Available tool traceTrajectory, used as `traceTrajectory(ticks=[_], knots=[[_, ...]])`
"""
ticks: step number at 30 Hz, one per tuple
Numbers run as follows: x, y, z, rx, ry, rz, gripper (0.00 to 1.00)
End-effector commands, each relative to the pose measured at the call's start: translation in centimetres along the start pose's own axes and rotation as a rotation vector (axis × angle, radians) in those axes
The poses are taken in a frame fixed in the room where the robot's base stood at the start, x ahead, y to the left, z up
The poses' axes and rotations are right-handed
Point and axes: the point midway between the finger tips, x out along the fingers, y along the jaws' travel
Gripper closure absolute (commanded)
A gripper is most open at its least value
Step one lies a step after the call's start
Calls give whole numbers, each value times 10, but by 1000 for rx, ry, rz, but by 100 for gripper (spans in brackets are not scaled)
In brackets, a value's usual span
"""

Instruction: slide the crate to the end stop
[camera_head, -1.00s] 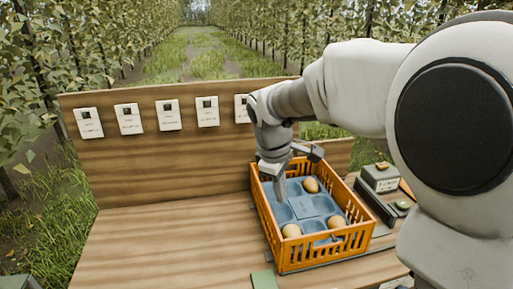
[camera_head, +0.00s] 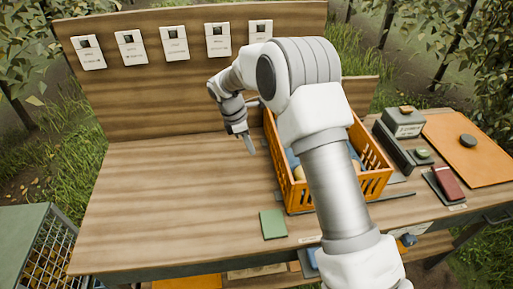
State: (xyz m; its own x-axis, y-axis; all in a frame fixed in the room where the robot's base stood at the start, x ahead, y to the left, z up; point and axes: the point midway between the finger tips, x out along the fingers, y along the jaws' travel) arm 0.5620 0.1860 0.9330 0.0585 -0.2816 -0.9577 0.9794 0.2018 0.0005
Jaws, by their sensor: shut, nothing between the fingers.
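The orange slatted crate (camera_head: 290,187) stands on the wooden bench, right of its middle. My arm crosses in front of the crate and hides much of its inside. Part of a blue tray and a pear (camera_head: 299,172) show inside. My gripper (camera_head: 251,147) is shut and empty, pointing down just outside the crate's left wall near its back corner. I cannot tell whether it touches the wall. A dark upright bar (camera_head: 394,146), possibly the end stop, stands to the right of the crate, with a gap between them.
A grey box (camera_head: 403,122), a green button (camera_head: 424,154), a red item (camera_head: 448,183) and an orange board (camera_head: 470,146) lie right of the bar. A green pad (camera_head: 273,224) lies in front of the crate. Labels line the back panel (camera_head: 150,95). The bench's left half is clear.

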Motion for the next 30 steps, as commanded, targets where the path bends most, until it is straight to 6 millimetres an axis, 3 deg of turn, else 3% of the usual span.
traceTrajectory(ticks=[11,18,30], knots=[[82,-2,1,2,-2,-5,100],[90,-1,31,4,0,-1,100],[92,-1,39,3,0,-1,100]])
